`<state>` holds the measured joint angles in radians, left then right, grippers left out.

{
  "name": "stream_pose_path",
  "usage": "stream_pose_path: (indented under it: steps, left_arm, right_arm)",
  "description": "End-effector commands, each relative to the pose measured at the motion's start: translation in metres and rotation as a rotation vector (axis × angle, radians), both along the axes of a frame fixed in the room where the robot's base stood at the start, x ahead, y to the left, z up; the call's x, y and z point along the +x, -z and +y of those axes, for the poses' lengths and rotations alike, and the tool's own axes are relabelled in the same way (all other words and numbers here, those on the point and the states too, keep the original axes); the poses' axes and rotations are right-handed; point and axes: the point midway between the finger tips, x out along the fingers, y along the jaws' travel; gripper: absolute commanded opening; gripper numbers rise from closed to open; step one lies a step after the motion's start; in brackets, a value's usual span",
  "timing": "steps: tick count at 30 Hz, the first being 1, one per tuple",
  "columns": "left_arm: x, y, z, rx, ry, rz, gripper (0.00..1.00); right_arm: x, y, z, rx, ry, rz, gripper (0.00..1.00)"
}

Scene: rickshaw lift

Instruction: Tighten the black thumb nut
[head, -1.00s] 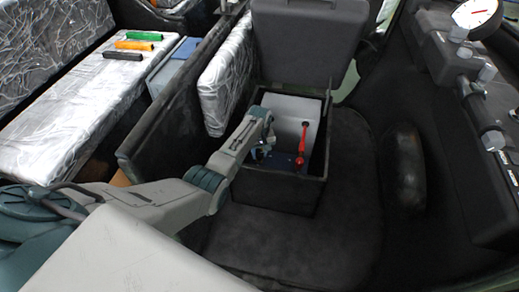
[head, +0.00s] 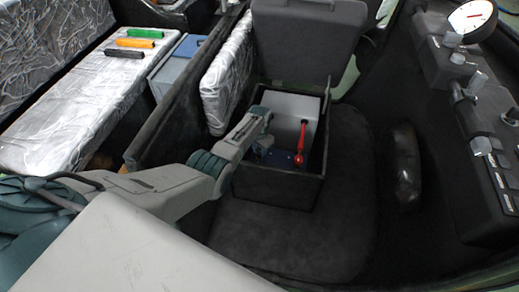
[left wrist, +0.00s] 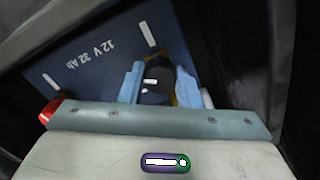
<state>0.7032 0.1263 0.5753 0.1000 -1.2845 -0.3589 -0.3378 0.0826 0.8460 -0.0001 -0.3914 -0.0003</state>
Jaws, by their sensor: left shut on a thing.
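The black thumb nut (left wrist: 155,78) shows in the left wrist view, on top of the blue battery (left wrist: 95,55) marked "12 V 32 Ah". My left gripper (left wrist: 159,88) has its light blue fingers on both sides of the nut and is shut on it. In the head view the left gripper (head: 262,146) reaches down into the open black box (head: 275,188), and the nut is too small to make out there. The blue battery (head: 284,158) lies low in the box. My right gripper is in neither view.
A red lever-like part (head: 300,148) stands in the box right of my left gripper. The box lid (head: 308,40) is raised behind it. A silver seat (head: 75,100) with several coloured bars is at left. Dark floor (head: 290,240) in front is clear.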

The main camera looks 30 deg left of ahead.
Motion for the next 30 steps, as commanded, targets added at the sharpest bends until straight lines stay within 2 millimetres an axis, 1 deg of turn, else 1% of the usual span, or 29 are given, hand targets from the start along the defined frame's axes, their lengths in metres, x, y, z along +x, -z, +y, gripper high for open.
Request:
stream_pose_path:
  steps: [9, 21, 26, 30]
  left_arm:
    - [0.001, -0.001, 0.0, 0.0, 0.298, -0.002, 0.07]
    - [0.001, -0.001, 0.0, 0.001, 0.675, -0.003, 0.07]
    - [0.001, -0.001, 0.0, 0.0, 0.811, -0.003, 0.07]
    - [0.001, -0.001, 0.0, 0.0, 0.911, -0.003, 0.07]
  right_arm:
    - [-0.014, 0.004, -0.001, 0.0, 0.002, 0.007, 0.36]
    - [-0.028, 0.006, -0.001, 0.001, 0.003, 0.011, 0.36]
    - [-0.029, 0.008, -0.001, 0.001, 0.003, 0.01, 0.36]
    - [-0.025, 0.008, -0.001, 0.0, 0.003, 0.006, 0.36]
